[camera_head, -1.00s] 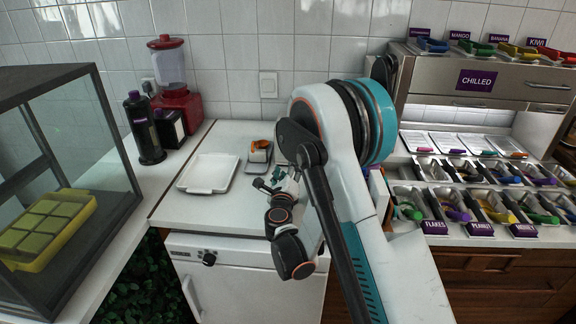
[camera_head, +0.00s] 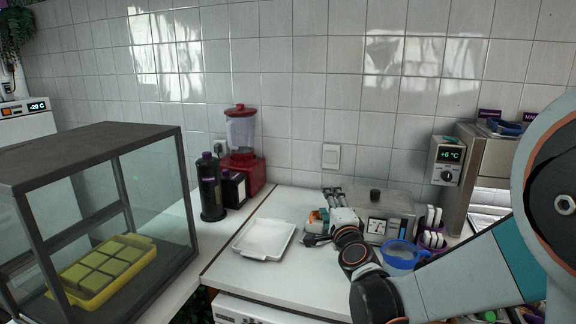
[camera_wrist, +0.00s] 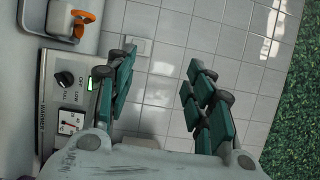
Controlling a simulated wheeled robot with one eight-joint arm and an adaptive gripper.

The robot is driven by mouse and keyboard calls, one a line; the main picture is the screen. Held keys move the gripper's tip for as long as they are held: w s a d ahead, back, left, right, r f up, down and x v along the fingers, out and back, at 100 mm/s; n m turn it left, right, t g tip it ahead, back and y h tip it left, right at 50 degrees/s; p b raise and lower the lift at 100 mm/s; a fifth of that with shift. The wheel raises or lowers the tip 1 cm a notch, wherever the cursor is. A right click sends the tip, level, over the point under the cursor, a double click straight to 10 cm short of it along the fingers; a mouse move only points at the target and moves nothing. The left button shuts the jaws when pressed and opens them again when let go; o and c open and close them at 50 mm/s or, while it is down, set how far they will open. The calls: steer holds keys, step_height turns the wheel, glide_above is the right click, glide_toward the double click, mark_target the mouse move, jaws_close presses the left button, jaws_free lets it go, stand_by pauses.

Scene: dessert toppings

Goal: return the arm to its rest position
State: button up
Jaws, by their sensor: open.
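My arm comes in from the right edge in the head view and reaches left across the white counter. My gripper (camera_head: 333,192) is in front of the warmer's left part, with its fingers toward the tiled wall. In the wrist view my gripper (camera_wrist: 163,70) has its two green-and-black fingers spread apart. Nothing is between them, only wall tiles behind. In the head view the gripper is small, and its gap to the warmer is hard to judge.
An orange-and-white item (camera_head: 318,215) sits left of the gripper. A white tray (camera_head: 264,239), black bottle (camera_head: 210,188), red blender (camera_head: 242,150) and glass case (camera_head: 95,215) stand further left.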

steer(key=s+a+r+n+g+y, duration=0.1)
steer(key=s+r+n+g+y, duration=0.15)
steer(key=s+n, duration=0.35)
steer(key=s+d+f+n+g+h, duration=0.1)
steer(key=s+d+f+n+g, duration=0.1)
steer(key=s, duration=0.8)
steer(key=s+d+f+n+g+h, duration=0.2)
steer(key=s+d+f+n+g, duration=0.1)
steer(key=s, duration=0.7)
steer(key=s+d+f+n+g+h, duration=0.1)
steer(key=s+d+f+n+g, duration=0.2)
steer(key=s+n, duration=0.3)
steer(key=s+d+f, duration=0.1)
steer(key=s, duration=0.3)
steer(key=shift+f, duration=0.35)
steer(key=shift+d+g+h, duration=0.1)
steer(key=shift+g+h, duration=0.15)
